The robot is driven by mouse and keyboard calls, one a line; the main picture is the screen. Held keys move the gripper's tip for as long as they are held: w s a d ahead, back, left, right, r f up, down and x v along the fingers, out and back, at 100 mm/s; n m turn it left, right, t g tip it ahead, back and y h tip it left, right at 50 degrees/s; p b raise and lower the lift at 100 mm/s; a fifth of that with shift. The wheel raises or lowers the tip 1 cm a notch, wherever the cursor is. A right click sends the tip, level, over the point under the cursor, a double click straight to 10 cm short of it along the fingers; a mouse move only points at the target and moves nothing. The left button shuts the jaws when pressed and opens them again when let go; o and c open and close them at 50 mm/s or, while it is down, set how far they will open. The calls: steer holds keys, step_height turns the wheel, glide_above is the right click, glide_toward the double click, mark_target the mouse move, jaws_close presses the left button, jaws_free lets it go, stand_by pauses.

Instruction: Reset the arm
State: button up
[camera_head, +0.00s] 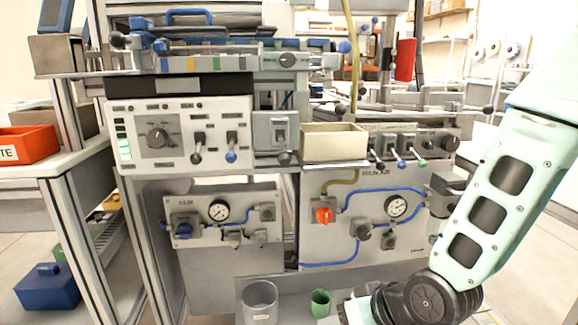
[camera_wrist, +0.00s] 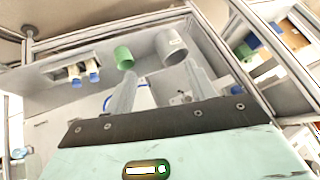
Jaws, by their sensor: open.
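My gripper (camera_wrist: 162,72) shows in the wrist view with its two grey fingers apart and nothing between them. In the head view my pale green arm comes down along the right side, and the gripper itself is cut off below the bottom edge. In the wrist view a green cup (camera_wrist: 123,57) and a grey cup (camera_wrist: 170,47) stand beyond the fingertips. In the head view the grey cup (camera_head: 260,300) and the smaller green cup (camera_head: 320,303) stand on the low shelf at the bottom middle.
A machine with a white control panel (camera_head: 182,133) fills the middle, with a beige bin (camera_head: 333,142) on its ledge. Gauge panels (camera_head: 365,215) with blue hoses sit below. An orange bin (camera_head: 25,145) is on the left table, and a blue container (camera_head: 47,290) is on the floor.

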steer(key=s+d+r+n+g+h, duration=0.25)
steer(key=s+r, duration=0.25)
steer(key=s, duration=0.4)
steer(key=s+d+r+n+g+h, duration=0.25)
steer(key=s+r, duration=0.35)
steer(key=s, duration=0.3)
step_height(320, 180, up, 25)
steer(key=m+p, duration=0.1)
steer(key=p, duration=2.5)
steer(key=shift+w+a+g, duration=0.3)
steer(key=shift+w+a, duration=0.05)
steer(key=shift+a, duration=0.1)
steer(key=shift+o, duration=0.3)
steer(key=shift+f, duration=0.1)
